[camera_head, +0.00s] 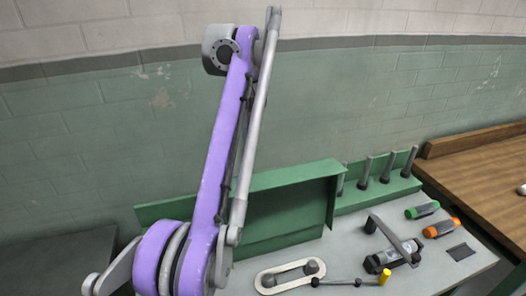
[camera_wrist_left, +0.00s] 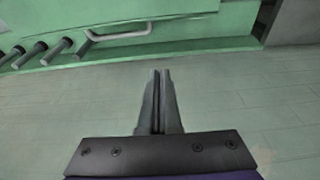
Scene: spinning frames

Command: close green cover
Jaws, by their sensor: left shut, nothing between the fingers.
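The green cover (camera_head: 287,210) stands at the back of the grey worktop in the head view, as a long panel with a raised top edge and an end plate. My purple and grey arm hides its left part. In the left wrist view a green surface (camera_wrist_left: 200,10) runs along the top, with a pale bar handle (camera_wrist_left: 120,36) on it. My left gripper (camera_wrist_left: 160,73) is shut and empty, and its fingertips appear below the green surface, apart from the handle. I cannot make out its fingers in the head view. My right gripper is not in view.
Several grey pegs (camera_head: 388,167) stand right of the cover. The worktop (camera_head: 457,268) holds a pale oval link (camera_head: 289,275), a yellow-tipped tool (camera_head: 384,277), a black device (camera_head: 396,259), a green item (camera_head: 422,210) and an orange item (camera_head: 441,228). A wooden table (camera_head: 484,171) stands at the right.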

